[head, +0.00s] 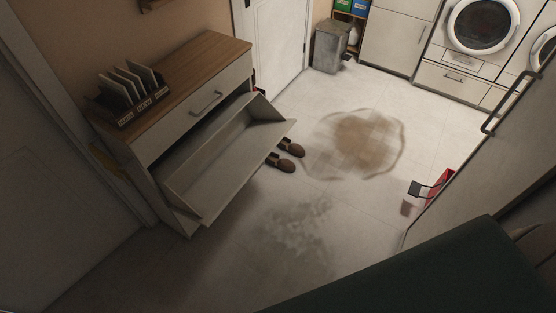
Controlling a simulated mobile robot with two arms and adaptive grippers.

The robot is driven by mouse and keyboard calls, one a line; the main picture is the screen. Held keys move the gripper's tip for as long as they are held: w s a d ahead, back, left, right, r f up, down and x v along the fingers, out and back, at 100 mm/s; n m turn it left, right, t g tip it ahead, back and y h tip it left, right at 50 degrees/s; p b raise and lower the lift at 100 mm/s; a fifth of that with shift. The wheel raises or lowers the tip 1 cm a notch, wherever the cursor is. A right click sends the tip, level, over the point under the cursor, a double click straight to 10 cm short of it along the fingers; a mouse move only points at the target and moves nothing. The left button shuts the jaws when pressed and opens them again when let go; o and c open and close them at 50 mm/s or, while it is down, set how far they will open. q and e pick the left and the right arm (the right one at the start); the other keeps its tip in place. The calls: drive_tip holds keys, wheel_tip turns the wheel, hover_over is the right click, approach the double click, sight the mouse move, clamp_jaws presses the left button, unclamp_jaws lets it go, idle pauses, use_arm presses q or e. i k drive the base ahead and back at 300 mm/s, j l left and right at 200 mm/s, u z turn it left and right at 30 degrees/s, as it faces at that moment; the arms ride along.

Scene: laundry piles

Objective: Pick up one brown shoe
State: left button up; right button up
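Two brown shoes lie on the floor close together, just right of the opened shoe cabinet (215,165). One brown shoe (291,147) is slightly farther away, and the other brown shoe (281,163) is nearer. Their left ends lie close to or under the edge of the tilted-out drawer front, so part of them may be hidden. Neither of my grippers shows in the head view.
The cabinet's drawer (228,152) is tipped open and looks empty. A letter holder (127,94) stands on the cabinet top. A brown stain (362,142) spreads on the floor right of the shoes. A red dustpan (440,186) is at right. A bin (330,46) stands at the back.

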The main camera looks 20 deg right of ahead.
sight(286, 165)
drive_tip(key=i+u, duration=0.3)
drive_tip(key=i, duration=0.2)
drive_tip(key=i+l+u, duration=0.15)
drive_tip(key=i+u, duration=0.15)
drive_tip(key=i, duration=0.2)
drive_tip(key=i+l+u, duration=0.2)
drive_tip(key=l+u, duration=0.2)
drive_tip(key=l, duration=0.7)
drive_tip(key=l+u, duration=0.35)
drive_tip(key=l, duration=0.75)
drive_tip(key=i, duration=0.05)
